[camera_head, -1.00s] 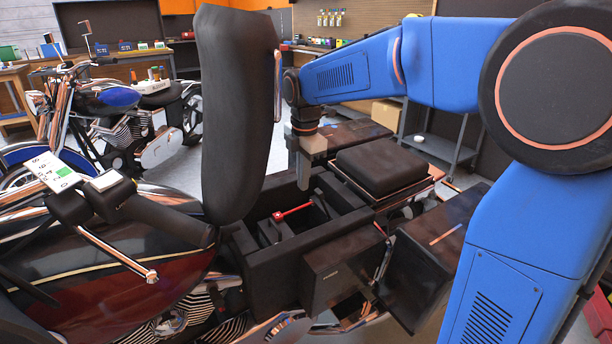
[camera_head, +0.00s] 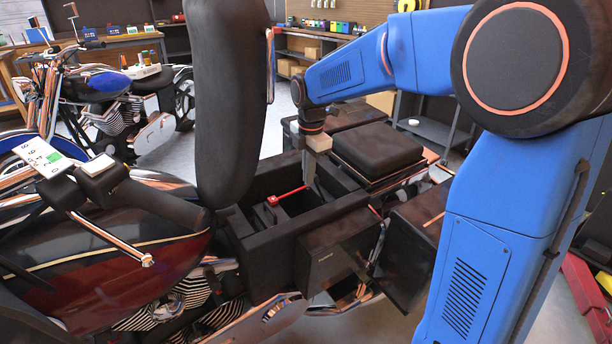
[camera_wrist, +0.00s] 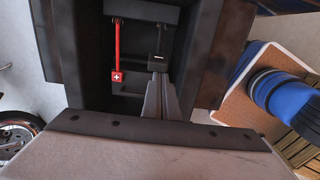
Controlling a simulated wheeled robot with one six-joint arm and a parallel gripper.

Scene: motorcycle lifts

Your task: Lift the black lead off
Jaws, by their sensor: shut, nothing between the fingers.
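The black lead (camera_wrist: 160,42) shows in the wrist view, running to a dark end block with a white minus mark. The red lead (camera_wrist: 117,45), with a white plus on its red end, lies to its left. It also shows in the head view (camera_head: 287,197) inside the dark open box under the raised seat. My gripper (camera_wrist: 160,77) is shut and empty, pointing into the box. Its tips appear just below the black lead's end in the wrist view; I cannot tell whether they touch. In the head view my gripper (camera_head: 308,184) hides the black lead.
The box's walls (camera_head: 262,250) rise close around my gripper. The raised seat (camera_head: 232,100) stands to the left, and a black padded seat (camera_head: 377,147) lies to the right. The handlebar grip (camera_head: 160,203) is at front left. A second motorcycle (camera_head: 110,105) stands behind.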

